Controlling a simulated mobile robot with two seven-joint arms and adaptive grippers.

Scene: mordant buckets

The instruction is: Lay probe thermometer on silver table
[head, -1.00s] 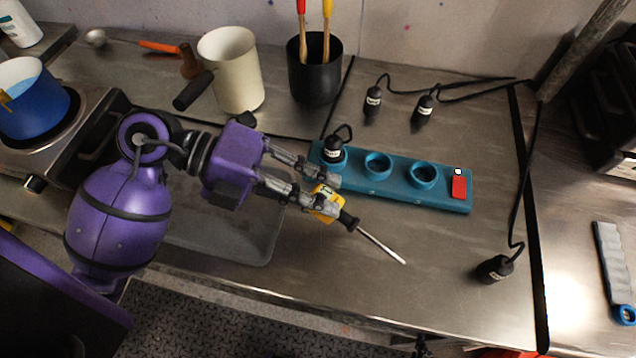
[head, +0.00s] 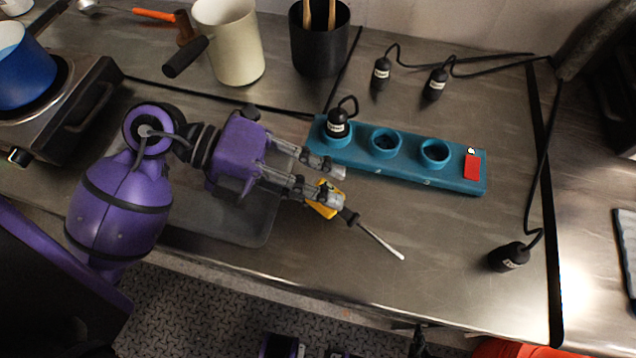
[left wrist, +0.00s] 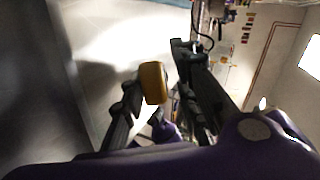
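The probe thermometer has a yellow head (head: 318,209), a black collar and a thin metal probe (head: 380,241) pointing down and right. My left gripper (head: 334,184) is closed around the yellow head, with one finger partly covering it. The yellow head also shows in the left wrist view (left wrist: 153,83), between the two fingers. The thermometer appears held over the silver metal table (head: 420,290), in front of the teal block; its exact height is hard to tell. My right gripper is not in view.
A teal block (head: 460,178) with round sockets and a red switch lies behind the thermometer. A black plug (head: 510,257) and cable lie right. A grey tray (head: 225,222) is below my arm. A cream pot (head: 232,45) and black holder (head: 318,45) stand behind. The front middle is clear.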

